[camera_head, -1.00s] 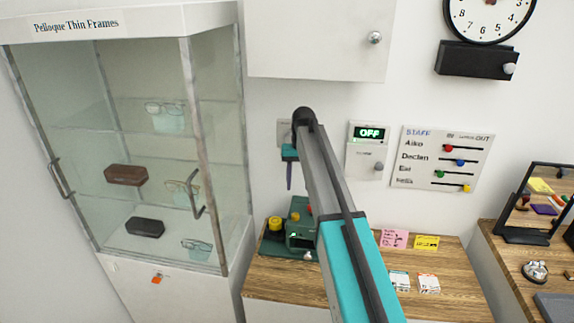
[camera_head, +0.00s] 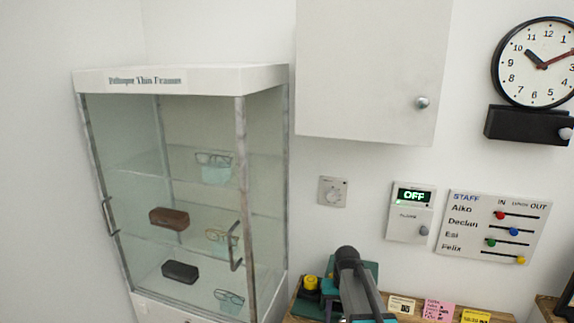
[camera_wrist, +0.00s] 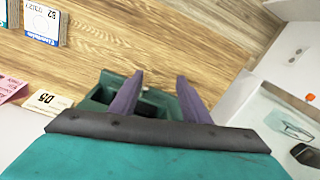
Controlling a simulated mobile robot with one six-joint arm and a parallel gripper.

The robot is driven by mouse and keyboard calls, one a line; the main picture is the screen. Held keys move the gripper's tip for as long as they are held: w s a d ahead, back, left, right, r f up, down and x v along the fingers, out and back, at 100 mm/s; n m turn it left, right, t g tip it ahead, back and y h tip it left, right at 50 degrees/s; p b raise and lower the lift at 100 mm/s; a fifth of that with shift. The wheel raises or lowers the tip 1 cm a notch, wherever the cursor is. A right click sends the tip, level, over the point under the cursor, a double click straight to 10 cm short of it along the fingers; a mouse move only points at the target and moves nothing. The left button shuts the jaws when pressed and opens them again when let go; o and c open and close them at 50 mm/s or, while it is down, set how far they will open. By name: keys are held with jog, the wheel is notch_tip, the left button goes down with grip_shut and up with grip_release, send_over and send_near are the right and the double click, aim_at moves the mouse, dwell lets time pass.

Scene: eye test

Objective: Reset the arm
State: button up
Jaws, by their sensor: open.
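My gripper (camera_wrist: 156,90) shows in the wrist view as two purple fingers, apart, with nothing between them. Behind the fingers is a dark green device (camera_wrist: 98,101) on the wooden counter. In the head view my arm (camera_head: 358,285) rises from the bottom edge, in front of the green device (camera_head: 330,290) at the counter.
A glass display case (camera_head: 262,200) with eyeglasses and two cases stands left. The clock (camera_head: 535,62) hangs right.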

jog(key=s+f+g+b, duration=0.5)
jog(key=s+f+b, duration=0.8)
jog(key=s+f, duration=2.8)
jog(key=shift+s+f+n+g, duration=0.2)
jog(key=shift+s+n+g, duration=0.15)
jog(key=shift+n+g, duration=0.05)
